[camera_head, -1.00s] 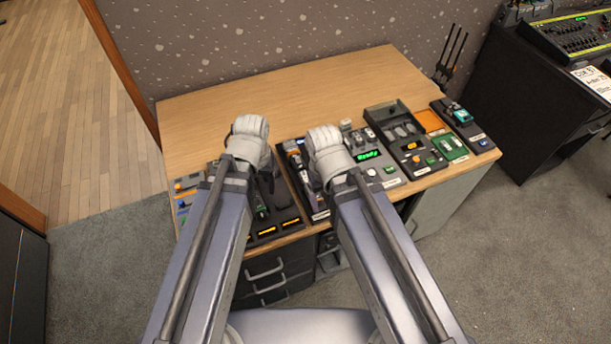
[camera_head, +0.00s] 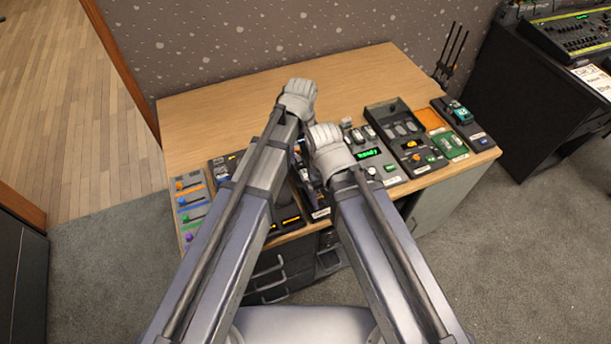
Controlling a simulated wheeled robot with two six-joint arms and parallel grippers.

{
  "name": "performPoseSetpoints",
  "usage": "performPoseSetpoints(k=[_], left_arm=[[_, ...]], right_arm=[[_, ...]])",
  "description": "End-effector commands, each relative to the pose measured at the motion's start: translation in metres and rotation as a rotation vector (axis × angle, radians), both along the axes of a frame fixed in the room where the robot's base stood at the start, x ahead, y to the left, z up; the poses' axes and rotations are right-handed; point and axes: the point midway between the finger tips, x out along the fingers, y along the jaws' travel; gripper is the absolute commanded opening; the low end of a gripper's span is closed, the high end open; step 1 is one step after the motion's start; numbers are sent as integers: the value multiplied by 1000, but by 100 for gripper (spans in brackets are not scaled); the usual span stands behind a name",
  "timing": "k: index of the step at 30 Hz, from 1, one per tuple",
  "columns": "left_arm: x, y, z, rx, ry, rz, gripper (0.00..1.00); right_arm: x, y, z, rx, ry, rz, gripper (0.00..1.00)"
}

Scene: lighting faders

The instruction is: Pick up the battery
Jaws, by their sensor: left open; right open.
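I cannot make out with certainty which thing is the battery. Small grey pieces (camera_head: 401,129) lie in a dark tray (camera_head: 374,114) on the right half of the wooden desk (camera_head: 230,110), and one of them may be it. My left gripper (camera_head: 299,97) is over the middle of the desk, behind the row of panels. My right gripper (camera_head: 327,145) is just in front of it and to its right, over the panels, left of the lit green display (camera_head: 368,153). Both are open, with no held object visible; their fingertips are mostly hidden under the pale hand housings.
A panel with coloured faders (camera_head: 190,205) lies at the desk's left end. At the right are an orange pad (camera_head: 431,119), a green board (camera_head: 449,146) and a teal device (camera_head: 460,113). The back of the desk is clear. A dark side table (camera_head: 520,110) stands further right.

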Motion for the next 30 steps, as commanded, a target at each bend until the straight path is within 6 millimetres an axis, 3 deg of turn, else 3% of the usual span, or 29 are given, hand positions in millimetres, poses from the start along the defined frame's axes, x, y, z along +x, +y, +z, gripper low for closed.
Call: performPoseSetpoints(k=[9,19,30], left_arm=[[-1,0,-27,0,0,-1,60],[-1,-2,-34,0,0,-2,60],[-4,-9,-77,0,-1,-1,60]], right_arm=[[0,0,-27,0,0,0,79],[0,0,-34,0,0,0,79],[0,0,-77,0,0,0,79]])
